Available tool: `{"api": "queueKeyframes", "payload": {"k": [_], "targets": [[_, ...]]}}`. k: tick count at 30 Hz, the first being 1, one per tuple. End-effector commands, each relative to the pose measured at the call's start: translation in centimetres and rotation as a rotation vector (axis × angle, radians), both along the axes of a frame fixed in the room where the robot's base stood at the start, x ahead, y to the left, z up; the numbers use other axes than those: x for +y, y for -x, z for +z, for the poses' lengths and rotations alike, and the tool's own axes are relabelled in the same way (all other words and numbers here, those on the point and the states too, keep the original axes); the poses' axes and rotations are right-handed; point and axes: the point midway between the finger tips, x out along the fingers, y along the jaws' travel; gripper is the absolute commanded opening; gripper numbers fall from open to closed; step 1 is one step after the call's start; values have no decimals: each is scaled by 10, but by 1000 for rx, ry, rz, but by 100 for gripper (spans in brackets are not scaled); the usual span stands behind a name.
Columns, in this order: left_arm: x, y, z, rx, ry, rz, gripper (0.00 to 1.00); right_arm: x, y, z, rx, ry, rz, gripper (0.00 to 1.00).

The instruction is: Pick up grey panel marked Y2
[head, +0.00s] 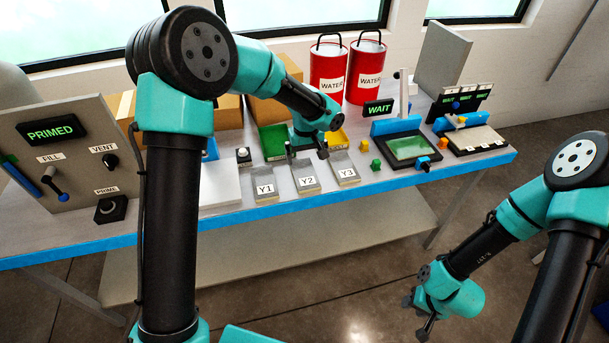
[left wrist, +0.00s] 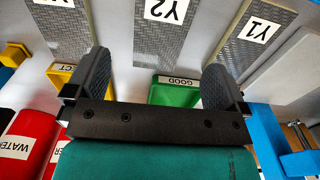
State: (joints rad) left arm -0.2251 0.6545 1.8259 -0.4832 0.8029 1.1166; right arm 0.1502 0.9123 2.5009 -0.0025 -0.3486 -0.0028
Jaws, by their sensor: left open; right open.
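The grey panel marked Y2 (head: 305,182) lies on the bench between panel Y1 (head: 265,190) and panel Y3 (head: 345,175). In the left wrist view, Y2 (left wrist: 166,40) is at the top centre, its label upside down and its far part cut off by the frame. My left gripper (head: 307,151) is over the bench just behind Y2. Its two fingers (left wrist: 152,80) are spread and empty, with the panel beyond them. My right gripper (head: 422,318) is open and empty over the floor, in front of the bench.
A green bin labelled GOOD (left wrist: 176,93) and a yellow bin (left wrist: 62,78) stand behind the panels. Red WATER buckets (head: 328,70) stand at the back. A control panel reading PRIMED (head: 75,165) is at the left. A green-screened device (head: 408,148) and small blocks are to the right.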

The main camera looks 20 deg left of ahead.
Motion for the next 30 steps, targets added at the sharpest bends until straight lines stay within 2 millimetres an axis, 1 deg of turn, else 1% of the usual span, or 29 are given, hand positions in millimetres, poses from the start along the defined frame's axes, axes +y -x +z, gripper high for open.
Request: {"api": "queueKeyframes", "payload": {"k": [1, 3, 6, 9, 17, 20, 23, 30], "targets": [[0, 1, -10, 4, -1, -1, 100, 0, 0, 0, 0, 0, 0, 43], [1, 0, -20, 3, -2, -1, 100, 0, 0, 0, 0, 0, 0, 43], [0, 0, -29, 2, 0, 0, 100, 0, 0, 0, 0, 0, 0, 43], [0, 0, -33, 1, 0, 0, 100, 0, 0, 0, 0, 0, 0, 43], [0, 0, -33, 0, 0, 0, 100, 0, 0, 0, 0, 0, 0, 43], [1, 0, -36, 1, 0, -1, 100, 0, 0, 0, 0, 0, 0, 43], [2, -1, -45, 1, 0, -1, 100, 0, 0, 0, 0, 0, 0, 43], [4, -1, -77, 3, -1, -1, 100, 0, 0, 0, 0, 0, 0, 43]]}}
